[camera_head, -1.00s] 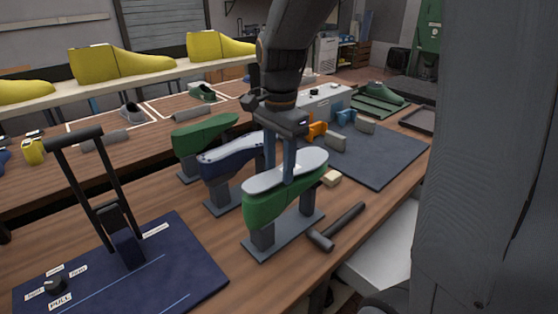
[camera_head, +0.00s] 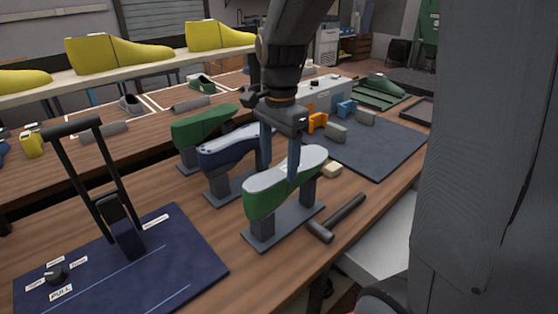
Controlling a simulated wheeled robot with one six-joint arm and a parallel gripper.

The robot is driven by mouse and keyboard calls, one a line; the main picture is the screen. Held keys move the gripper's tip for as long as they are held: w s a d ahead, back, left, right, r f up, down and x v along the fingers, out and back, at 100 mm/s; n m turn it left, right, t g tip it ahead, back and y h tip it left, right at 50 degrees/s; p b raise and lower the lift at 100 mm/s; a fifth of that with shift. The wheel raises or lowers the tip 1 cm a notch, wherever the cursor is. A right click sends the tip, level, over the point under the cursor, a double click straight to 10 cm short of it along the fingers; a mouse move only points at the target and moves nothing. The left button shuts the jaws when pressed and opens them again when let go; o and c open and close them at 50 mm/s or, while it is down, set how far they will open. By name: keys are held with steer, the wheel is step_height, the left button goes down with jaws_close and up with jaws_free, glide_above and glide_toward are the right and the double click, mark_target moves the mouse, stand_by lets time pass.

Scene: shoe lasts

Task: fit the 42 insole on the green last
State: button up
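The front green last (camera_head: 265,202) stands sole up on a grey stand. A light grey insole (camera_head: 308,160) lies along its top and looks roughly lined up with it; any size mark is unreadable. My gripper (camera_head: 279,178) is above the middle of this last, pointing down. Its two fingers are apart, one at the near side of the insole and one at the far side. I see a gap between the fingers and no grip on the insole. The far edge of the insole is partly hidden by the fingers.
A blue last (camera_head: 225,156) with a pale top and another green last (camera_head: 203,127) stand close behind. A hammer (camera_head: 337,218) lies at the right, with a small beige block (camera_head: 331,170) near the last. A blue board with a lever (camera_head: 180,262) fills the front left.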

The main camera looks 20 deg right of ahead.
steer(key=shift+r, duration=0.1)
step_height(320, 180, up, 8)
steer(key=b, duration=0.1)
steer(key=shift+f, duration=0.2)
stand_by(0.6)
